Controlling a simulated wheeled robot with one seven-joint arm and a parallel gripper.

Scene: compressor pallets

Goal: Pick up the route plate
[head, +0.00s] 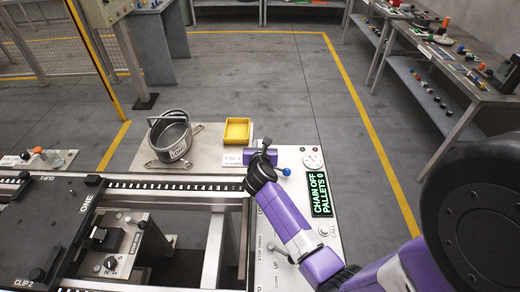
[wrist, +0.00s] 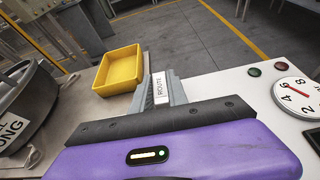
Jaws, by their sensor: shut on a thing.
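The route plate (wrist: 159,86) is a small white plate marked ROUTE, and it shows in the wrist view between the two grey fingers. My gripper (wrist: 163,92) is shut on it. In the head view my gripper (head: 264,152) is over the far end of the light control panel, to the right of the yellow tray. I cannot make out the plate in the head view, where the gripper hides it. I cannot tell whether the plate touches the surface below it.
A yellow tray (head: 237,131) and a grey round pot (head: 171,136) stand on the light board to the left. The panel bears a blue-knobbed lever (head: 286,172), a dial (head: 313,160) and a display (head: 320,194) reading CHAIN OFF, PALLETS 0. A black pallet (head: 55,232) lies at left.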

